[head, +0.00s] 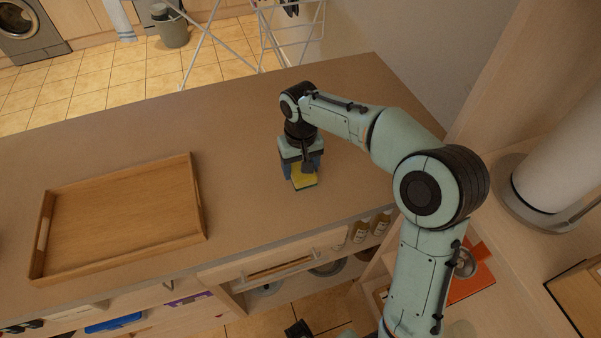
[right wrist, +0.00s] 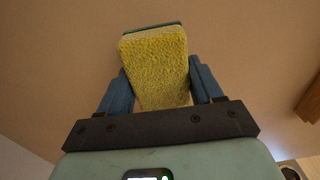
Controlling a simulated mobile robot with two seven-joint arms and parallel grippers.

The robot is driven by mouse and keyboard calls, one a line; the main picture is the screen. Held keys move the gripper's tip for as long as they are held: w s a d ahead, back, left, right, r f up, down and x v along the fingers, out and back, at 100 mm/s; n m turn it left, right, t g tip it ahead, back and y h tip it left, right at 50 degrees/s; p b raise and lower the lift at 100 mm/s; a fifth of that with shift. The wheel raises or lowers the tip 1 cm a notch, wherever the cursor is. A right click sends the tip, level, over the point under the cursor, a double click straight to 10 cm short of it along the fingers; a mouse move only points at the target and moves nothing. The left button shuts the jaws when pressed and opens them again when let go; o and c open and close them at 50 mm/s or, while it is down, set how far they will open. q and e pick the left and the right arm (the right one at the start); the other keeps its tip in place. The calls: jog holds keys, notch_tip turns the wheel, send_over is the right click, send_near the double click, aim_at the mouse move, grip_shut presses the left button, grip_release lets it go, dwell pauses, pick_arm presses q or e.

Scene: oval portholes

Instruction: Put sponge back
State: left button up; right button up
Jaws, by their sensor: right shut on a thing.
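The sponge (head: 304,178) is yellow with a dark green side. It is between the blue fingers of my right gripper (head: 302,170), over or on the brown countertop (head: 250,120). In the right wrist view the sponge (right wrist: 157,62) stands out past the fingertips, and the gripper (right wrist: 160,92) is shut on it. I cannot tell whether the sponge touches the counter. My left gripper is not in view.
A wooden tray (head: 120,217) lies empty on the counter at left. Open shelves below the counter hold bottles (head: 361,230) and a blue item (head: 113,323). A white drying rack (head: 262,30) stands behind. The counter between tray and gripper is clear.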

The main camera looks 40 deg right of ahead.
jog(key=shift+f, duration=1.35)
jog(key=shift+f, duration=0.2)
jog(key=o, duration=1)
jog(key=shift+r, duration=0.1)
notch_tip(320, 180, up, 12)
jog(key=shift+r+p, duration=0.15)
jog(key=shift+p, duration=0.8)
jog(key=shift+a, duration=0.1)
